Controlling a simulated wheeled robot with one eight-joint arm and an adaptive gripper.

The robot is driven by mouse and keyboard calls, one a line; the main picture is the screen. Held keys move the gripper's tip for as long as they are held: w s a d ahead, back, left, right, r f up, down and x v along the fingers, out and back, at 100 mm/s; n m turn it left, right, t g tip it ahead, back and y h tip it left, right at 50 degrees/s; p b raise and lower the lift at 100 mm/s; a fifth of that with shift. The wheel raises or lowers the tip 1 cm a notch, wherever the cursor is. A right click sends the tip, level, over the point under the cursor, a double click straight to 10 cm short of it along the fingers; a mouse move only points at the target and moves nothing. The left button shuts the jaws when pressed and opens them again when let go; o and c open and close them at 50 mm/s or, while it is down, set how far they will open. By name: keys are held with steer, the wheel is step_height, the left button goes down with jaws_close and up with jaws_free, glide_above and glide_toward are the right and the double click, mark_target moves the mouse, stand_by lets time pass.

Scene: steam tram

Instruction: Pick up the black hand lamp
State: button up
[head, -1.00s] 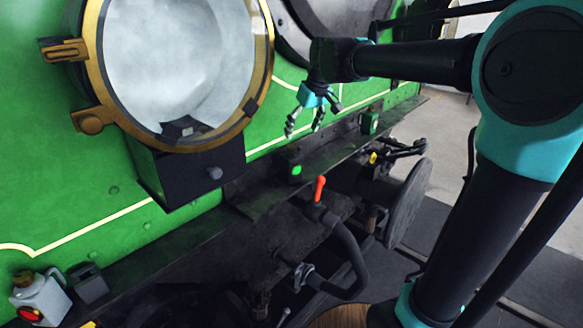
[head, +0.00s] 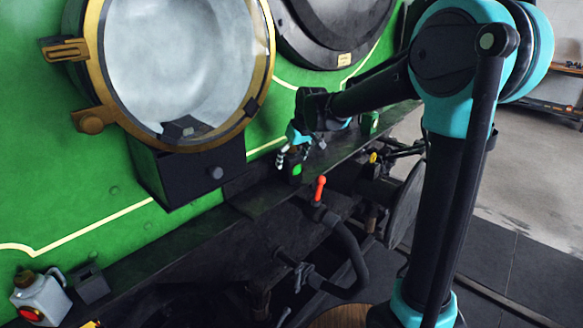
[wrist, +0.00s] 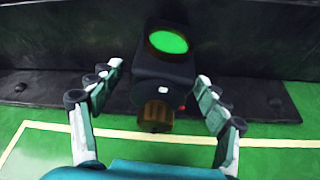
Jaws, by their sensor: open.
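The black hand lamp (wrist: 165,75) has a round green lens and a brass cap. In the wrist view it lies between the two spread fingers of my gripper (wrist: 157,78), with gaps visible on both sides. In the head view the lamp (head: 296,172) stands on the dark ledge at the front of the green tram, and my gripper (head: 294,155) is just above it, fingers pointing down. The gripper is open and partly hides the lamp's top in the head view.
A grey lamp with a red lens (head: 40,299) stands at the ledge's left end. A green lamp (head: 368,123) stands farther right. A large brass-rimmed headlamp (head: 175,60) is at upper left. A red-handled hose (head: 319,188) and a round buffer (head: 405,203) are below.

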steer(key=shift+w+a+f, duration=0.1)
steer(key=shift+f, duration=0.25)
steer(key=shift+c, duration=0.3)
steer(key=c, duration=1.7)
